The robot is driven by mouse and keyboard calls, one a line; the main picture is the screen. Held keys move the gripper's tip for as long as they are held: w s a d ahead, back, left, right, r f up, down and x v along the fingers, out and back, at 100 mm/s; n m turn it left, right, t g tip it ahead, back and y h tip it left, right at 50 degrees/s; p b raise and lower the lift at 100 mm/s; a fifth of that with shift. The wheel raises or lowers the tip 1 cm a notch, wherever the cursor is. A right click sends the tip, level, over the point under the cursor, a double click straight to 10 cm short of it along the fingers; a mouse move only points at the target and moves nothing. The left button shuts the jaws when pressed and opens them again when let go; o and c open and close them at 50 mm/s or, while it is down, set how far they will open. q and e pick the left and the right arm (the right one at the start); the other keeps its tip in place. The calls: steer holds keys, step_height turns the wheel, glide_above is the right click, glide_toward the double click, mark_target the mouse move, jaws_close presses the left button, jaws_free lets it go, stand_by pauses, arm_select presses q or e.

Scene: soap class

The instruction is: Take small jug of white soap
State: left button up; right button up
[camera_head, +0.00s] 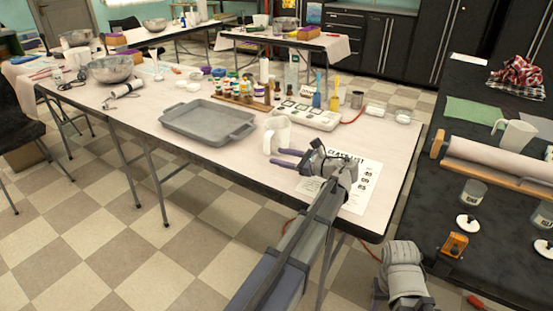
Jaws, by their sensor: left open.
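A small white jug (281,131) stands upright on the near part of the long pale table (215,165), with its handle on the left side. Its contents cannot be made out from here. My left gripper (281,158) reaches over the table from the right. Its two purple fingers are apart, with nothing visible between them. They point left, just in front of and below the jug in the picture. Whether they touch it cannot be told. Part of my right arm shows at the bottom right, but its gripper fingers do not show.
A grey tray (205,121) lies left of the jug. Small bottles, a white mould tray (307,116) and blue and yellow tools stand behind it. A printed checklist (366,181) lies under my left gripper. A black table at right holds another white jug (514,136).

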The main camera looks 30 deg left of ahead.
mark_target(264, 143)
arm_select(q)
steer(key=shift+w+a+f+m+y+b, duration=0.2)
steer(key=shift+w+a+m+y+b, duration=0.55)
steer(key=shift+a, duration=0.2)
steer(key=shift+w+a+r, duration=0.2)
steer(key=shift+a+r, duration=0.05)
steer(key=shift+r, duration=0.05)
steer(key=shift+w+a+r, duration=0.15)
steer(key=shift+a, duration=1.15)
steer(key=shift+w+a+r, duration=0.1)
steer(key=shift+w+a, duration=0.05)
steer(key=shift+a, duration=1.15)
steer(key=shift+w+a+r, duration=0.15)
steer(key=shift+a, duration=1.15)
arm_select(e)
step_height(264, 143, down, 2)
steer(key=shift+f, duration=0.25)
arm_select(q)
steer(key=shift+c, duration=0.2)
jaws_close()
